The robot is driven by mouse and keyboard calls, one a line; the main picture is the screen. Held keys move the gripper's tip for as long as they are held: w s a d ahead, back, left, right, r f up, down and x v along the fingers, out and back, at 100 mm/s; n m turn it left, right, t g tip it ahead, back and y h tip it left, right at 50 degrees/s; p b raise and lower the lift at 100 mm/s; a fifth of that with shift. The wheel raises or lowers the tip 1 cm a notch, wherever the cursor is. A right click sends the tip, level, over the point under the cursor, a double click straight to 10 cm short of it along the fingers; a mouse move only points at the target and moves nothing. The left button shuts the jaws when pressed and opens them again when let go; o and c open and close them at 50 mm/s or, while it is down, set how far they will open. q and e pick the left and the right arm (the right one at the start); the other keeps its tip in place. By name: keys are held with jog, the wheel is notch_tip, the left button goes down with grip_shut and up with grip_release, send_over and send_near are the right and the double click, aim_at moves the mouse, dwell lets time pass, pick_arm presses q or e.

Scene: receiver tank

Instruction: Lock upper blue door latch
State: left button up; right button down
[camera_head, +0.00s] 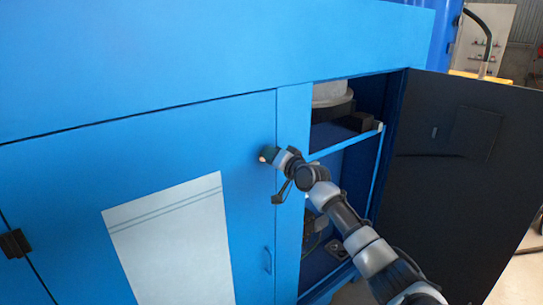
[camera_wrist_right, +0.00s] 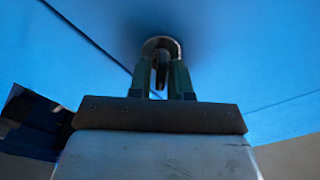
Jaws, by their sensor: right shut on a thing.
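The blue door (camera_head: 110,175) stands closed in the head view, with a pale panel on its front. The upper latch is at the door's right edge, mostly hidden behind my right gripper (camera_head: 268,156). In the right wrist view the gripper (camera_wrist_right: 161,75) points at the blue surface, its fingers shut around a small dark piece, the latch (camera_wrist_right: 161,68), close to the door seam. A lower handle (camera_head: 267,261) on the same door is free and untouched. My left gripper is not in view.
Right of the closed door, a compartment with shelves (camera_head: 345,138) is open. Its dark door (camera_head: 455,190) is swung wide to the right. My right arm crosses in front of this opening. A black hinge (camera_head: 14,243) is at the far left.

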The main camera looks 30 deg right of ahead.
jog(key=m+p, duration=0.1)
jog(key=m, duration=0.3)
jog(key=shift+d+f+m, duration=0.1)
jog(key=shift+f+m, duration=0.05)
jog(key=shift+m, duration=0.15)
jog(key=m, duration=0.1)
jog(key=m+p, duration=0.1)
jog(key=m, duration=0.2)
jog(key=shift+d+f+m+p, duration=0.1)
jog(key=shift+f+m+p, duration=0.2)
jog(key=shift+m+p, duration=0.1)
jog(key=c, duration=1.2)
grip_release()
jog(key=s, duration=0.3)
jog(key=s+b, duration=0.1)
jog(key=s, duration=0.3)
jog(key=s+d, duration=0.1)
jog(key=s, duration=0.2)
jog(key=shift+s+b, duration=0.4)
